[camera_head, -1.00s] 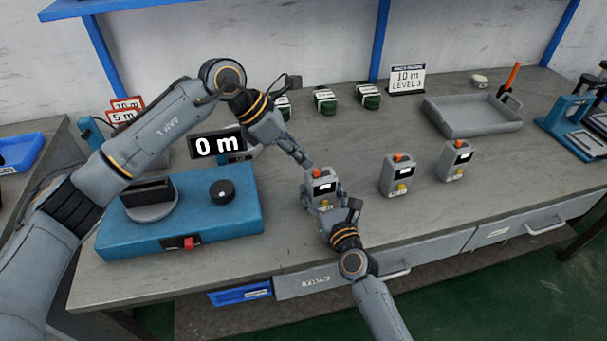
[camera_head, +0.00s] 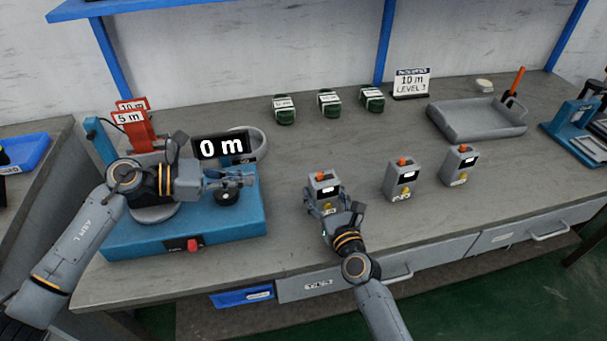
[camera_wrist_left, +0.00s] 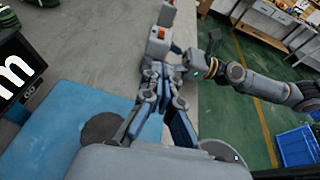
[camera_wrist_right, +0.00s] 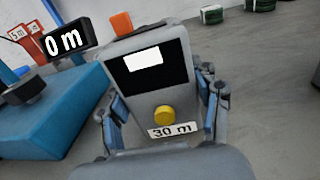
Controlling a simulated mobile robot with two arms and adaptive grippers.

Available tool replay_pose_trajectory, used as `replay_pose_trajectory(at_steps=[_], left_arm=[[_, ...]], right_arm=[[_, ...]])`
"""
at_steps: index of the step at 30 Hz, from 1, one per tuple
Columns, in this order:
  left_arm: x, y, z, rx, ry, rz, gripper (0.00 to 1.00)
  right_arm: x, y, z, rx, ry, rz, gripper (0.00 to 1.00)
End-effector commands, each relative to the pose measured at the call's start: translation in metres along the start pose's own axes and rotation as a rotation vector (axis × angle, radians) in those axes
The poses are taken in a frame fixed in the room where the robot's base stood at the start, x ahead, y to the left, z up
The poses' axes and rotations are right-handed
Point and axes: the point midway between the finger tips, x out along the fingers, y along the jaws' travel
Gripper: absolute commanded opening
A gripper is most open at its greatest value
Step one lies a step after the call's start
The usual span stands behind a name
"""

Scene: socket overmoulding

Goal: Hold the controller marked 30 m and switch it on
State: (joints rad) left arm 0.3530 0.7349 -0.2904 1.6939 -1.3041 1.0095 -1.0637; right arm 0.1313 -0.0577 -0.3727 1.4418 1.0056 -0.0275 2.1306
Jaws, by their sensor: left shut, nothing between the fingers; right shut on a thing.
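The controller marked 30 m (camera_wrist_right: 187,78) fills the middle of the right wrist view. It is a grey box with an orange top button (camera_wrist_right: 121,22), a lit white patch on its dark screen, and a yellow knob (camera_wrist_right: 165,115). In the head view the controller (camera_head: 323,186) stands upright on the bench. My right gripper (camera_head: 335,211) is shut on its lower sides. My left gripper (camera_head: 246,180) is shut and empty, above the blue machine near its black knob, well to the left of the controller.
Two similar controllers (camera_head: 403,180) (camera_head: 459,166) stand to the right. The blue machine (camera_head: 240,222) with a "0 m" display (camera_head: 221,145) is at the left. Several green coils (camera_head: 330,102), a sign (camera_head: 411,83) and a grey tray (camera_head: 480,121) are behind.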

Motion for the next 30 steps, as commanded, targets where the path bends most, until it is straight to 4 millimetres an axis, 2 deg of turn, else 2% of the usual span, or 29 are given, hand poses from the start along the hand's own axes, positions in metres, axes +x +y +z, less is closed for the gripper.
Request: replay_pose_trajectory(at_steps=[7,11,24,30], left_arm=[[0.003,0.000,0.000,-0.001,0.001,-0.002,0.00],[0.017,-0.001,0.000,-0.002,-0.001,-0.003,0.00],[0.107,-0.001,0.002,-0.002,-0.001,-0.005,0.00],[0.131,-0.001,0.010,-0.002,0.000,-0.003,0.00]], right_arm=[[0.000,0.000,0.000,0.000,0.000,-0.001,0.28],[0.000,0.000,0.000,0.000,0.000,-0.001,0.28],[0.000,0.000,0.000,0.000,0.000,-0.001,0.28],[0.000,0.000,0.000,0.000,0.000,-0.001,0.28]])
